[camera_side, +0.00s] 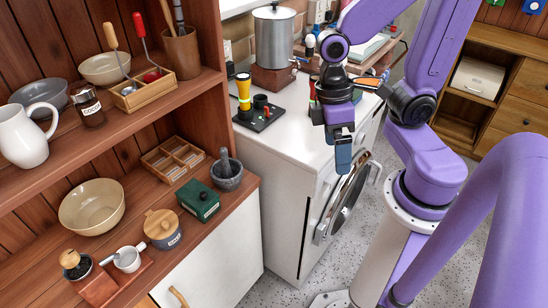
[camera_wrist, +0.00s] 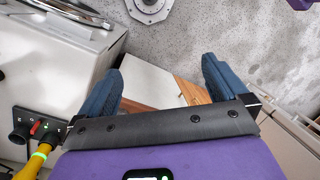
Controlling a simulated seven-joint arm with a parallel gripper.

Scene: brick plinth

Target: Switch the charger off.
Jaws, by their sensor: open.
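The charger is a black base (camera_side: 259,120) on the white counter top. A yellow-and-black torch (camera_side: 243,92) stands upright at its left end, beside short black round parts. In the wrist view the charger (camera_wrist: 31,118) is at the lower left edge, with a small red switch (camera_wrist: 38,127) on it. The yellow torch (camera_wrist: 38,161) shows a lit green ring there. I cannot tell the switch's position. My gripper (camera_side: 343,155) points down, right of the charger and apart from it, near the counter's front edge. In the wrist view its blue fingers (camera_wrist: 165,75) are apart and empty.
A wooden shelf unit (camera_side: 150,110) with crockery stands at the left. Below the counter is a round-doored machine (camera_side: 345,205). The counter top between charger and gripper looks clear.

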